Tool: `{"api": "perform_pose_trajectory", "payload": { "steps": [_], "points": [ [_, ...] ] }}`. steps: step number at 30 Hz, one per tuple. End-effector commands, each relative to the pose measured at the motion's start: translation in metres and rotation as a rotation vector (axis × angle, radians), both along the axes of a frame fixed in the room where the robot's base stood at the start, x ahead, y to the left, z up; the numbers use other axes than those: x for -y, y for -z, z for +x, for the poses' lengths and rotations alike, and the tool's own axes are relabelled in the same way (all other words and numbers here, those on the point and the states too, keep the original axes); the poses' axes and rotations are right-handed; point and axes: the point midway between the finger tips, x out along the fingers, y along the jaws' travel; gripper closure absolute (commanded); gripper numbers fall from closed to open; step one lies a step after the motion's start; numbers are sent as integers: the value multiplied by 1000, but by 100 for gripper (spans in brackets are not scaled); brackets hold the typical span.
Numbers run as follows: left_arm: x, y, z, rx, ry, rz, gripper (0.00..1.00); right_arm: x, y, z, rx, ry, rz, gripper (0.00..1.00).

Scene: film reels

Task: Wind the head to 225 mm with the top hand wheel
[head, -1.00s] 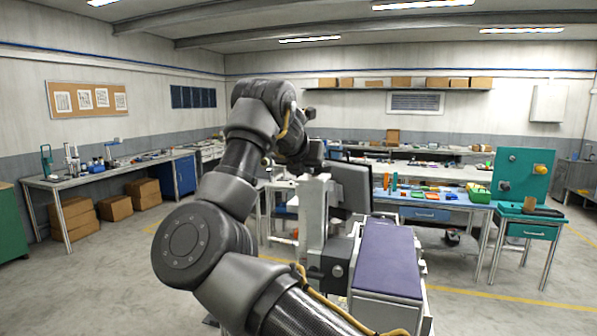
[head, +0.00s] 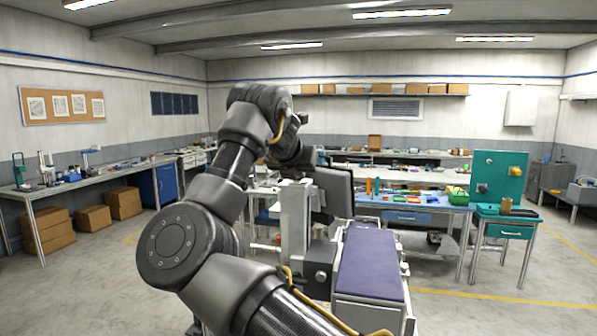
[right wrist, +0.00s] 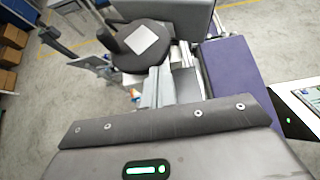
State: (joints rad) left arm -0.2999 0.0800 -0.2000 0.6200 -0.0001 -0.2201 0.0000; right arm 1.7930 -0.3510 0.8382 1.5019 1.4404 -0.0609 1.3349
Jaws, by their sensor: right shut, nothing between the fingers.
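The machine stands in front of me in the head view, with a pale grey column (head: 294,225) beside a long purple-topped bed (head: 370,262). A dark round wheel (right wrist: 150,45) with an upright dark handle (right wrist: 109,38) and a pale square on its top shows in the right wrist view. The purple top also shows there (right wrist: 238,75). My right gripper (head: 306,160) is shut and empty, near the column top; my arm partly hides it. I cannot tell whether it touches the wheel. No readable millimetre scale shows. My left gripper is out of view.
A dark panel (head: 334,190) stands just behind the column. A blue bench (head: 408,216) with small parts and a green cabinet stand (head: 503,232) are behind on the right. Cardboard boxes (head: 93,217) lie under the left bench. The floor around is open.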

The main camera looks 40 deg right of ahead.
Motion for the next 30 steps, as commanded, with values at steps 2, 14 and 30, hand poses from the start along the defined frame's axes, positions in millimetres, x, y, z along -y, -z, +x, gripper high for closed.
{"api": "perform_pose_trajectory", "payload": {
  "steps": [2,14,30],
  "points": [
    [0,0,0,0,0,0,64,0,0,0,0,0,0,100],
    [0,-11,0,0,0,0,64,-7,-1,11,-2,-2,-1,100],
    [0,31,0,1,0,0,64,-25,5,-6,3,-1,-1,100]
  ]
}}
